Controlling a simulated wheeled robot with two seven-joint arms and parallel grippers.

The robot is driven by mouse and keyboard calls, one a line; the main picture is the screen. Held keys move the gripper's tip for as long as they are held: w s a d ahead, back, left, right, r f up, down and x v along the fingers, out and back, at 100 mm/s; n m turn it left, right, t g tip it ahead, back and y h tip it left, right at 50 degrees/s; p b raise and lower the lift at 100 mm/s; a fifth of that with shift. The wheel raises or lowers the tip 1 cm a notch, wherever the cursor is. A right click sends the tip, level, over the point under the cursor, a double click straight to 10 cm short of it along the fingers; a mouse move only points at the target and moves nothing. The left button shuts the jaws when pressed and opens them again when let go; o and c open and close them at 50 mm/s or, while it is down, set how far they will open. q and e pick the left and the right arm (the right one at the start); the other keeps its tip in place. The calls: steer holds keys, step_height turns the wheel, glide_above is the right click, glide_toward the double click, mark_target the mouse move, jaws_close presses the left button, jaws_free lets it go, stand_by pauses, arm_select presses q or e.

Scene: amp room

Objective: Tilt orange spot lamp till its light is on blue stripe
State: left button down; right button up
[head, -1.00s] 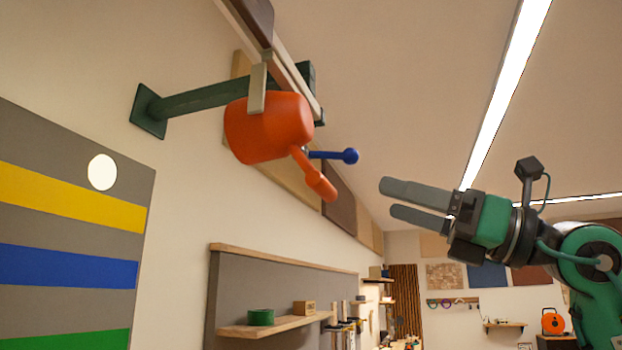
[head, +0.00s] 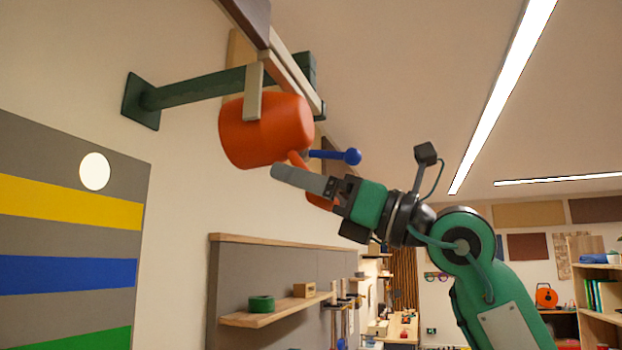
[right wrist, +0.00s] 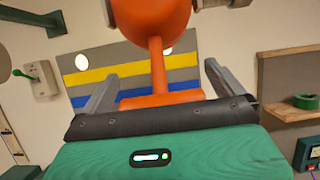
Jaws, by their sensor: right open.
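The orange spot lamp (head: 266,131) hangs from a green wall arm, with an orange handle below it and a blue-knobbed lever (head: 345,156) at its side. Its round white light spot (head: 95,171) lies on the grey top band of the striped board, above the yellow stripe (head: 70,204). The blue stripe (head: 65,274) is lower down. My right gripper (head: 292,181) is open at the handle; one finger partly hides it in the head view. In the right wrist view the handle (right wrist: 157,68) stands between the two spread fingers. My left gripper is out of view.
The green wall arm (head: 200,88) and a pale bracket (head: 253,92) are close to the lamp. A wooden shelf (head: 275,315) with a green roll (head: 261,303) is on the wall below.

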steer(key=c, duration=1.4)
steer(key=d+r+h+p, duration=0.1)
steer(key=d+r+g+h+p, duration=0.1)
steer(key=r+h+p, duration=0.1)
steer(key=shift+s+d, duration=0.3)
steer(key=shift+s, duration=0.05)
steer(key=shift+s+d+r+h, duration=0.15)
steer(key=shift+d+r+h, duration=0.15)
steer(key=shift+d+r, duration=0.1)
steer(key=o, duration=1.4)
steer(key=shift+f, duration=0.1)
